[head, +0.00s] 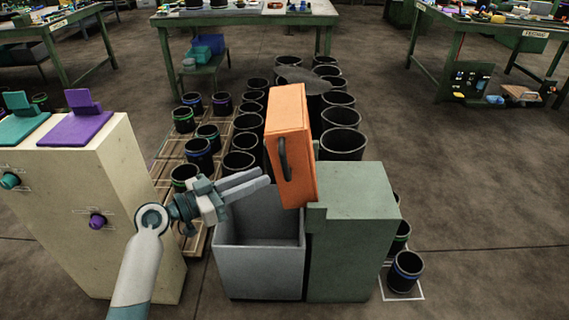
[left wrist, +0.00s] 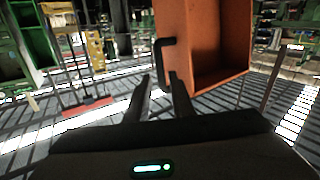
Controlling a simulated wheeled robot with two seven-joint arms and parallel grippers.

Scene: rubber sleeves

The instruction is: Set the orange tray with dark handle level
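The orange tray (head: 290,115) is tipped up steeply above the grey bin and the green block in the head view, far from level. Its dark handle (head: 284,158) is on the face turned towards me. In the left wrist view the tray (left wrist: 205,45) leans at upper right, and the handle (left wrist: 165,48) is just beyond the fingertips. My left gripper (head: 266,177) is open, its fingers apart and empty, left of and slightly below the handle. The fingers also show in the left wrist view (left wrist: 161,80), and no contact with the handle shows. My right gripper is out of view.
An open grey bin (head: 258,258) stands below the tray, with a green block (head: 352,235) to its right. Several black cylindrical sleeves (head: 341,140) stand behind. A cream cabinet (head: 85,215) with purple and teal parts is at left. Floor at right is mostly clear.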

